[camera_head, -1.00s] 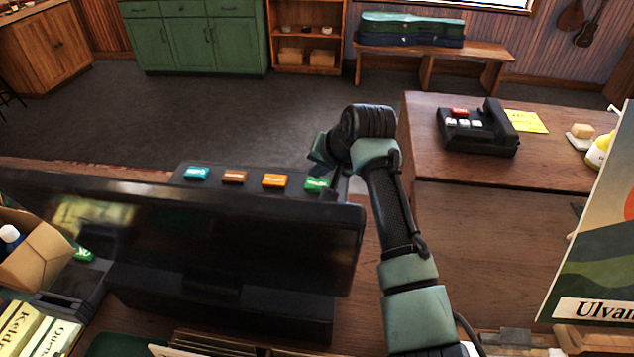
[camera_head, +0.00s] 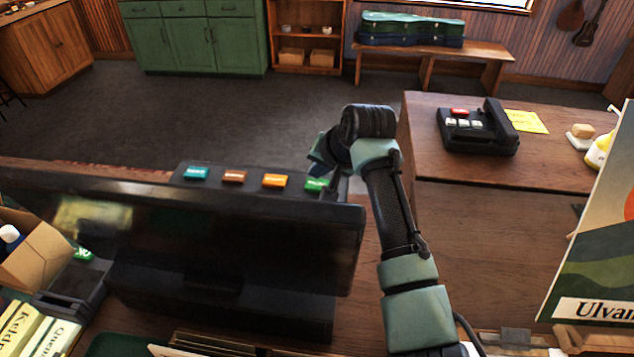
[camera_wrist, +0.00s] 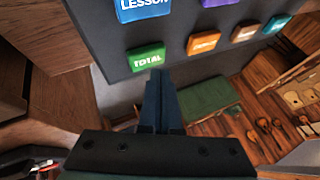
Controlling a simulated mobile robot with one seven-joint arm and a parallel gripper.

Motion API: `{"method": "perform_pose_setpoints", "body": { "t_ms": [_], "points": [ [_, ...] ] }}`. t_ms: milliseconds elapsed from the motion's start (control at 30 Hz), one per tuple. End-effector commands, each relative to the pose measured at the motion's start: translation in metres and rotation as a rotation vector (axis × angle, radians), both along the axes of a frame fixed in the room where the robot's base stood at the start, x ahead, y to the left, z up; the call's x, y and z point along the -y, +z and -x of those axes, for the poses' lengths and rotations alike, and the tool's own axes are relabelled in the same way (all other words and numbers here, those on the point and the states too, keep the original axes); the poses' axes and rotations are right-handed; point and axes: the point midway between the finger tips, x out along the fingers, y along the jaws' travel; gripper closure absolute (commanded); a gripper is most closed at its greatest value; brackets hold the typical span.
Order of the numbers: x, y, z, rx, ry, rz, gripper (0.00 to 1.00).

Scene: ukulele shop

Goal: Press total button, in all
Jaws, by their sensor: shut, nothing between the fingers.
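The green TOTAL button (camera_wrist: 147,59) sits at the corner of a dark key panel (camera_wrist: 115,50) in the wrist view. In the head view the green button (camera_head: 317,184) is at the right end of a row with orange, brown and teal buttons, partly behind my arm. My gripper (camera_wrist: 158,75) is shut and empty, its fingertips just below the TOTAL button's lower edge in the wrist picture. I cannot tell whether they touch it. In the head view my gripper (camera_head: 320,163) is beside the button, its tips partly hidden.
A blue LESSON button (camera_wrist: 143,8) and an orange button (camera_wrist: 204,42) flank the green one. A large black screen (camera_head: 200,235) stands in front of the panel. A black telephone (camera_head: 478,130) sits on the wooden counter to the right.

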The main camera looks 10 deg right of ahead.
Motion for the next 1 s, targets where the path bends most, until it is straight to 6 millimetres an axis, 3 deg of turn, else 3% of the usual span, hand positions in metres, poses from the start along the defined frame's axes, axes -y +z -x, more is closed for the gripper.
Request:
{"method": "perform_pose_setpoints", "body": {
  "t_ms": [1000],
  "points": [
    [0.0, -0.01, 0.0, 0.0, 0.0, 0.0, 1.0]
  ]
}}
